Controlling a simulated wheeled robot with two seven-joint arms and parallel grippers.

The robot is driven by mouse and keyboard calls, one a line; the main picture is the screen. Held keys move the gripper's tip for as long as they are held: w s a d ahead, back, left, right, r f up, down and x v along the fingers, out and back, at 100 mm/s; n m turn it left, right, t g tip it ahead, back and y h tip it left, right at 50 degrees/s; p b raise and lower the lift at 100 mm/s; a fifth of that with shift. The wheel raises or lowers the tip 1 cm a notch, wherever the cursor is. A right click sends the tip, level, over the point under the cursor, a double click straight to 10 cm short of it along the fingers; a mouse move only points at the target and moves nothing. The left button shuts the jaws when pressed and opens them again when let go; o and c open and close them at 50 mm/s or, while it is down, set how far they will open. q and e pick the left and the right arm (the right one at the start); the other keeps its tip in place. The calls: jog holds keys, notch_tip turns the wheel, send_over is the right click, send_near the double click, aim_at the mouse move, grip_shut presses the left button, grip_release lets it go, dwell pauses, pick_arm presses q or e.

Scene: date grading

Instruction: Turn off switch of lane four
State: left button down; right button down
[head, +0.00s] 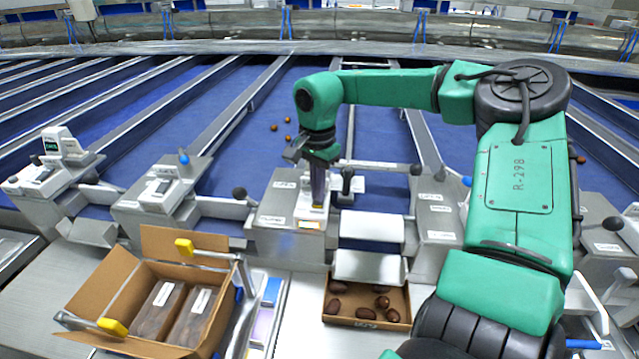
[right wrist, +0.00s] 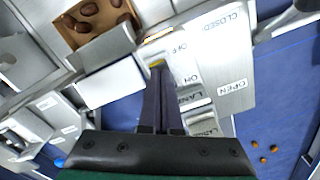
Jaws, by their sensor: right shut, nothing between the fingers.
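The grey lane switch box (head: 283,205) stands at the middle of the lane fronts. Its labelled top also fills the middle of the right wrist view (right wrist: 215,65), with OFF, ON, LANE, CLOSED and OPEN readable; the lane number is not clear. My right gripper (head: 317,206) points down at this box, its dark fingers closed together and empty. In the right wrist view the fingertips (right wrist: 157,66) are at a small yellow part beside the OFF and ON marks. I cannot tell whether they touch it. The fingers hide the switch itself. My left gripper is not in view.
A black-knobbed lever (head: 346,174) stands just right of the gripper. An open carton (head: 328,318) with several dates sits below the chute (head: 370,265). A cardboard box (head: 110,285) with packs stands at left. A few dates lie on the blue lane (head: 270,100).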

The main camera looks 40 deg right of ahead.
jog(key=shift+f+b, duration=0.55)
jog(key=shift+f, duration=0.1)
jog(key=shift+r, duration=0.1)
jog(key=shift+r+p, duration=2.5)
jog(key=shift+r, duration=1)
jog(key=shift+f, duration=0.1)
